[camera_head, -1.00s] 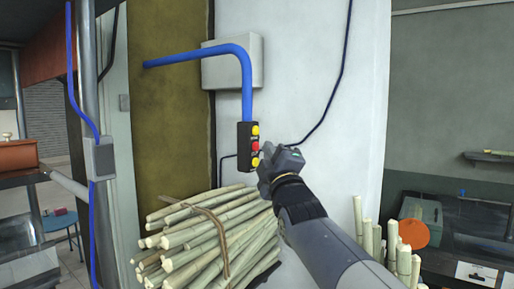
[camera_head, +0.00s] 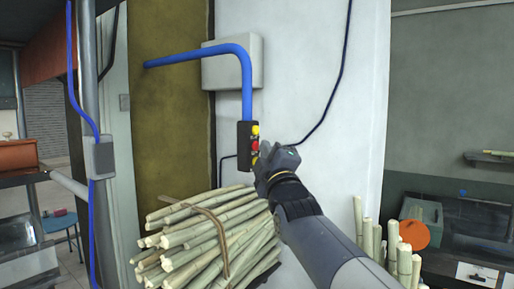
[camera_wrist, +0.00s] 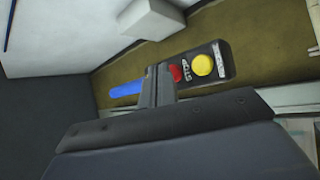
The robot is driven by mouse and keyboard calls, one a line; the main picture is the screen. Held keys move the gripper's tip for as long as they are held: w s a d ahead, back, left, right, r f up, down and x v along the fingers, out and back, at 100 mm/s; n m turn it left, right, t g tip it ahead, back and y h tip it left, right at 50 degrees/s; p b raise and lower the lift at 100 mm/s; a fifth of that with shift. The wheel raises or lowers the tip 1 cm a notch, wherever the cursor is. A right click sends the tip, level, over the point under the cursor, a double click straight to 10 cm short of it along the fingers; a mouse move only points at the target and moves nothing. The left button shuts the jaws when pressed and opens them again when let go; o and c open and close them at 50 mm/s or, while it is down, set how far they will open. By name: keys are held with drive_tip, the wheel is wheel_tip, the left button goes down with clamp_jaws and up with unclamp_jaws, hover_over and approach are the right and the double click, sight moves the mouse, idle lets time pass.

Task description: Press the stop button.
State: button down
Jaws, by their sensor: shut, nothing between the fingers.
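The control box (camera_head: 244,143) is a dark, upright box hanging below the blue pipe at the white wall. It bears a yellow button (camera_head: 256,130) at the top and a red button (camera_head: 255,146) below it. In the wrist view the red button (camera_wrist: 176,74) has a white label beside it that seems to read STOP, and a yellow button (camera_wrist: 202,65) lies to its right. My gripper (camera_head: 262,162) is shut and empty at the box's lower right, hiding the lower buttons. In the wrist view its fingers (camera_wrist: 158,72) are just left of the red button. I cannot tell whether they touch the box.
A tied bundle of sugarcane (camera_head: 205,235) lies below the box. More canes (camera_head: 385,248) stand at the right by the white wall. A grey cabinet (camera_head: 230,68) and the blue pipe (camera_head: 200,54) are above the box.

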drive_tip(key=shift+w+a, duration=0.25)
drive_tip(key=shift+a, duration=0.15)
idle(0.5)
drive_tip(key=shift+d, duration=0.1)
drive_tip(key=shift+s+d+b, duration=0.5)
drive_tip(key=shift+d+b, duration=0.1)
drive_tip(key=shift+b, duration=0.15)
drive_tip(key=s+d, duration=0.1)
drive_tip(key=d, duration=0.1)
drive_tip(key=s+d, duration=0.1)
drive_tip(key=d, duration=0.1)
drive_tip(key=shift+s+d, duration=0.1)
drive_tip(key=shift+s, duration=0.25)
idle(0.7)
